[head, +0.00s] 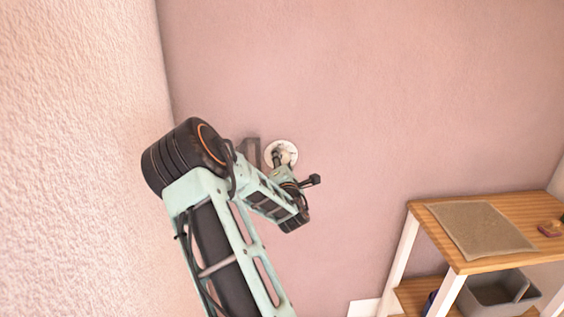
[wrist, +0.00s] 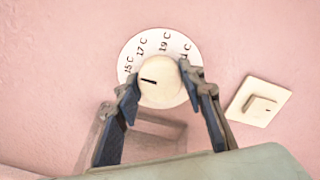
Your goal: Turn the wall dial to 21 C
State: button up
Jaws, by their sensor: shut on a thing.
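The wall dial (wrist: 146,47) is a round white plate on the pink wall, with 15 C, 17 C and 19 C readable in the wrist view. A further label at the right ends in "1 C" and is partly hidden by my right finger. My gripper (wrist: 157,79) is shut on the knob, one finger on each side. In the head view the dial (head: 290,147) is small and partly covered by my gripper (head: 277,160).
A cream wall switch (wrist: 258,102) sits right of the dial. A wooden shelf unit (head: 440,213) with a mat (head: 478,230) and a grey bin (head: 495,295) stands at the lower right. A textured side wall (head: 75,150) rises at left. The wall around the dial is mostly bare.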

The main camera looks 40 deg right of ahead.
jog(key=shift+f+m+b, duration=0.1)
jog(key=shift+m+b, duration=0.2)
jog(key=shift+b, duration=0.05)
jog(key=m+b, duration=2.2)
jog(key=m, duration=0.1)
dwell(0.5)
jog(key=o, duration=1.2)
jog(key=shift+c, duration=0.2)
jog(key=shift+s+a, duration=0.1)
